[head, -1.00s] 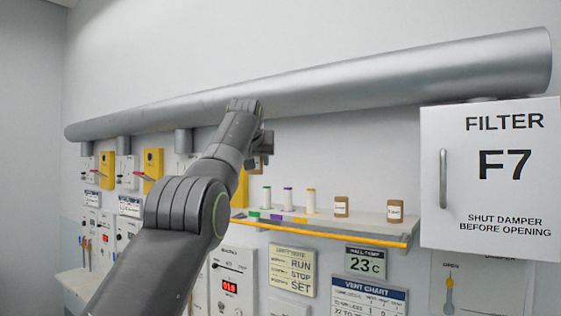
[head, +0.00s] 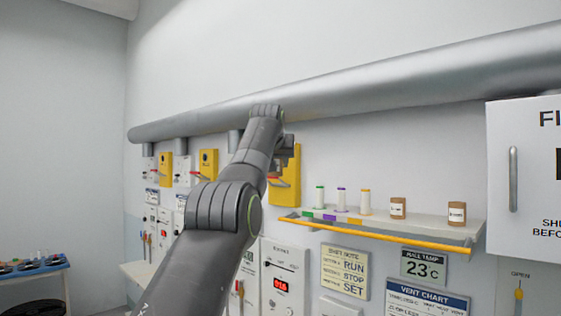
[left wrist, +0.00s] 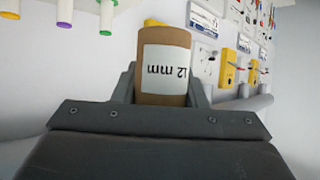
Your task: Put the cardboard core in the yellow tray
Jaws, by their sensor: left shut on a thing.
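The cardboard core (left wrist: 165,62) is a brown cylinder with a white label that reads "12 mm" upside down in the left wrist view. My left gripper (head: 286,152) is shut on it, with a finger on each side. In the head view the gripper is in front of the wall below the grey duct, and my own arm mostly hides the core. I cannot make out a yellow tray in either view. My right gripper is not in view.
A wall shelf (head: 425,222) with a yellow front rail holds several spools and two brown labelled cylinders (head: 398,208). A long grey duct (head: 350,88) runs above. Yellow boxes (head: 208,163) hang on the wall. A blue-edged table (head: 35,272) with dark items stands at lower left.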

